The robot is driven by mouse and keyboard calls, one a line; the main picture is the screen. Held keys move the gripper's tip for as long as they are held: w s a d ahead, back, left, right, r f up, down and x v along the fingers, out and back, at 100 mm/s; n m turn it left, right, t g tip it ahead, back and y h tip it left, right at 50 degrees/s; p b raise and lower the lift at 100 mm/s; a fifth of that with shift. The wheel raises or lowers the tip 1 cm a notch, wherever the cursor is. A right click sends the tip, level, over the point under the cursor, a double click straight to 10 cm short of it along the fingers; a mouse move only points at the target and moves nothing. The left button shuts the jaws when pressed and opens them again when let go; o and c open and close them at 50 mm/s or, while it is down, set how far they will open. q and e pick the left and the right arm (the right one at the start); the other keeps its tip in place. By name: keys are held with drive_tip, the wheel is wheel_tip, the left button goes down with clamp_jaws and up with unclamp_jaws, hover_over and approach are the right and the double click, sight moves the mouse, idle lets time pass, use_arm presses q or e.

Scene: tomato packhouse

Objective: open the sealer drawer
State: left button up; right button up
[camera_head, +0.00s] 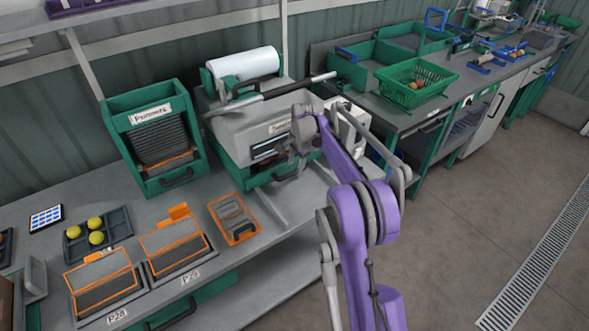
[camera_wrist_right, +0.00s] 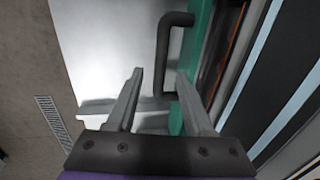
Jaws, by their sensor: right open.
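The sealer (camera_head: 236,126) is a grey machine with a green base on the bench, with a white roll behind it. Its green drawer front (camera_head: 262,180) is low on the machine, partly hidden by my right arm. In the right wrist view the green drawer front (camera_wrist_right: 199,45) carries a dark bar handle (camera_wrist_right: 163,55). My right gripper (camera_head: 288,166) is at the drawer's front. In the wrist view its fingers (camera_wrist_right: 160,74) are open, with the lower end of the handle showing between them. I cannot tell whether they touch it. My left gripper is out of view.
A green rack (camera_head: 120,127) stands left of the sealer. An orange-framed tray (camera_head: 233,218) and trays with orange frames (camera_head: 105,283) lie in front. A green basket (camera_head: 440,74) stands on the bench to the right. The floor (camera_head: 480,190) at right is clear.

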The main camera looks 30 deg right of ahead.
drive_tip(key=shift+w+f, duration=0.15)
drive_tip(key=shift+f, duration=0.55)
drive_tip(key=shift+w+f, duration=0.15)
drive_tip(key=shift+f, duration=0.55)
drive_tip(key=shift+c, duration=0.4)
clamp_jaws()
